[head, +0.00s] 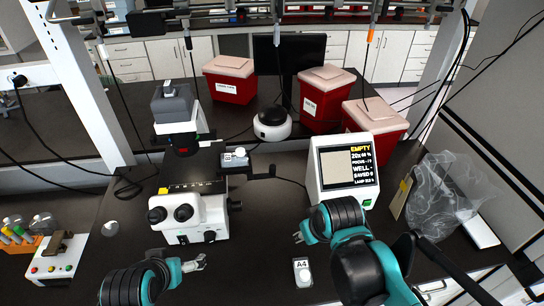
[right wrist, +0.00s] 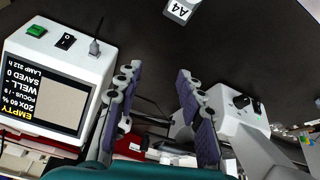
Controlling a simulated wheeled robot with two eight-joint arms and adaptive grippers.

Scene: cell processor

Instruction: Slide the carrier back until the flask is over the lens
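The microscope (head: 200,212) stands on the dark bench with its black stage (head: 205,160) behind the eyepieces. A small pale labelled piece (head: 235,157), perhaps the flask in its carrier, sits at the stage's right side; I cannot make out carrier and flask separately. The lens is hidden. A white piece marked A4 (head: 302,272) lies on the bench near the front; it also shows in the right wrist view (right wrist: 181,9). My right gripper (head: 298,238) is open and empty, right of the microscope. My left gripper (head: 200,263) looks open and empty in front of the microscope.
A screen unit (head: 345,170) reading EMPTY stands behind my right arm. A clear plastic bag (head: 445,195) is at the right. Red bins (head: 230,85) stand at the back. A dark bar (head: 270,173) juts right from the stage. A rack with tubes (head: 20,238) is at far left.

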